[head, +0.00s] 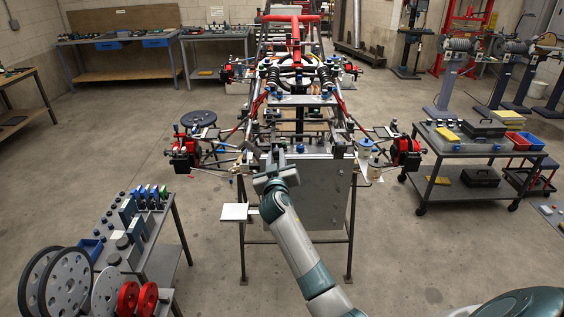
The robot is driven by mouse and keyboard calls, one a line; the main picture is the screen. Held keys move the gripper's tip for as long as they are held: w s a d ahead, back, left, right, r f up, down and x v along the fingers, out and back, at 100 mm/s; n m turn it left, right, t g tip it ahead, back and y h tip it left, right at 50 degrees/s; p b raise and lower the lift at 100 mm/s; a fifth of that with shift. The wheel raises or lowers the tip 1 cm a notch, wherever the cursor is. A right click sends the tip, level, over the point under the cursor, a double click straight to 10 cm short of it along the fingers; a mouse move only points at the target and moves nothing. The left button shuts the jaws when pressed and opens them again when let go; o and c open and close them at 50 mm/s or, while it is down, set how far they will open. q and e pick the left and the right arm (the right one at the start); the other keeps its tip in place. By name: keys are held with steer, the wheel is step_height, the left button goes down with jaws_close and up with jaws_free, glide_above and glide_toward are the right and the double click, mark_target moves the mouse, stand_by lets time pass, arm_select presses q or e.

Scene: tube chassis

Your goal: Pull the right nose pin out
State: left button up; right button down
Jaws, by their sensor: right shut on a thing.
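The tube chassis (296,100) stands in the middle of the head view, its nose end facing me, with a grey front plate (325,205) below. My right gripper (274,156) is at the upper left part of the nose, just in front of the plate's top edge. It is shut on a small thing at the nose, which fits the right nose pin. The pin is too small and too covered by the gripper to make out, and I cannot tell how far it sits in its hole. My left gripper is not in view.
A cart (150,235) with small parts and wheels stands at the front left. A tool trolley (475,150) stands at the right. Red-and-black wheel hubs (405,152) stick out on both sides of the nose. A small white tray (235,212) juts out left of the plate.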

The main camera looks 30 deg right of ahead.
steer(key=c, duration=1.5)
jaws_free()
steer(key=shift+w+d, duration=0.1)
steer(key=shift+w, duration=0.05)
steer(key=shift+c, duration=0.2)
steer(key=shift+s+a, duration=0.35)
steer(key=shift+s, duration=0.1)
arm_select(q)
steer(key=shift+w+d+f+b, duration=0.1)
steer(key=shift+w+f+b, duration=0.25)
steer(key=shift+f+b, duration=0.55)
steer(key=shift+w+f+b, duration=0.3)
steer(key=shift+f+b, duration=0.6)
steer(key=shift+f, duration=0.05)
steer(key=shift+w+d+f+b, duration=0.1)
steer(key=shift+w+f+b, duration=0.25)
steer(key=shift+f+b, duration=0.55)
arm_select(e)
steer(key=v, duration=1.6)
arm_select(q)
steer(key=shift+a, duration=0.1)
arm_select(e)
steer(key=shift+a+f, duration=0.15)
steer(key=shift+f, duration=0.05)
